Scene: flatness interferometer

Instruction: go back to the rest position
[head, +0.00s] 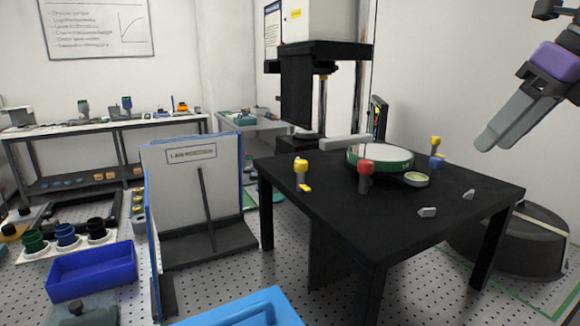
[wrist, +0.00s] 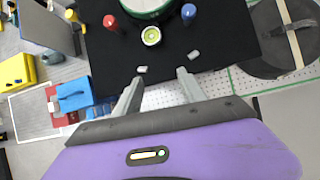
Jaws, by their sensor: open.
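My gripper (head: 494,139) is at the upper right in the head view, raised above and to the right of the black table (head: 330,212). In the wrist view my gripper (wrist: 158,86) has its two grey fingers apart with nothing between them. On the table stands a round green-rimmed piece with a pale top (head: 380,157). Red (head: 365,177), yellow (head: 300,170) and blue (head: 436,164) knobbed posts stand around it. A small round dish with a yellow-green centre (head: 415,179) sits in front of it. Two small pale pieces (head: 427,212) (head: 468,194) lie near the table's front right.
A tall black and white instrument (head: 325,50) rises behind the table. A white panel on a stand (head: 195,190) stands left of it. A blue bin (head: 92,272) and a light blue container (head: 250,310) are at the front. A dark round tub (head: 515,240) sits at the right.

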